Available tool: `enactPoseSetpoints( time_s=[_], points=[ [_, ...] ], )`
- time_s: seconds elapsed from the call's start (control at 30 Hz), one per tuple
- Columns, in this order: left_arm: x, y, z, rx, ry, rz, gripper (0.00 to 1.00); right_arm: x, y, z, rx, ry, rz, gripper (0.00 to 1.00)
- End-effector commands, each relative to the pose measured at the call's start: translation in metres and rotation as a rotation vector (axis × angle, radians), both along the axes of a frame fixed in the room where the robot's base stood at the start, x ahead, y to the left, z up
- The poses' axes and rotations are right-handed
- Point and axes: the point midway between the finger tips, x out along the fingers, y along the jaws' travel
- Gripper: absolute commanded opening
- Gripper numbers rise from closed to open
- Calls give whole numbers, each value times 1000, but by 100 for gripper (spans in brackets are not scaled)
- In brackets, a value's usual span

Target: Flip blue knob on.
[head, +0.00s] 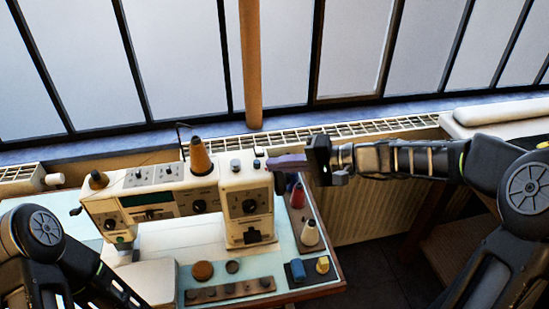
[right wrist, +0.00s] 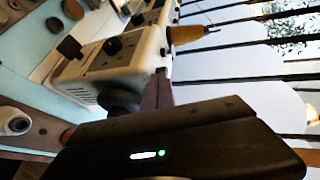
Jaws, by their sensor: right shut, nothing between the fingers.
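The cream sewing machine (head: 222,197) stands on the light blue table top, with several dark knobs on its front and top. A small grey-blue knob (head: 235,165) sits on top of its right end, with another small knob (head: 257,164) beside it. A blue block-like piece (head: 298,270) lies at the table's front right; I cannot tell which of these is the blue knob. My right gripper (head: 270,163) is shut and empty, its purplish fingers pointing left at the machine's upper right end. Contact is unclear. The fingers (right wrist: 157,92) also show in the right wrist view. My left gripper is out of view.
An orange-brown thread cone (head: 200,157) stands on top of the machine. A red spool (head: 297,195), a cream cone (head: 310,233) and a yellow piece (head: 322,264) stand along the table's right side. A radiator (head: 375,128) and windows are behind.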

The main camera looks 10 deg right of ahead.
Motion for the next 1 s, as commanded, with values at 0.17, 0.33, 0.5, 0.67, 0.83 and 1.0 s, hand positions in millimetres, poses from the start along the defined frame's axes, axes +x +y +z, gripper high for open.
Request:
enactPoseSetpoints(
  time_s=[0.17, 0.33, 0.5, 0.67, 0.83, 1.0],
  points=[
    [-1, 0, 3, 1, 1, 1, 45, 5, 9, 0, 1, -1, -1, 0],
    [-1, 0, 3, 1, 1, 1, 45, 5, 9, 0, 1, -1, -1, 0],
    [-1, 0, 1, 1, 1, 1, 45, 5, 10, -1, 0, -1, 0, 0],
    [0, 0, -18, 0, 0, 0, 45, 5, 23, -6, 0, -3, 2, 0],
    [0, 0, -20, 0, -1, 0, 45, 5, 30, -1, 0, 0, 0, 0],
    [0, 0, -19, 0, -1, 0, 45, 4, 30, 0, 0, 1, 2, 0]
  ],
)
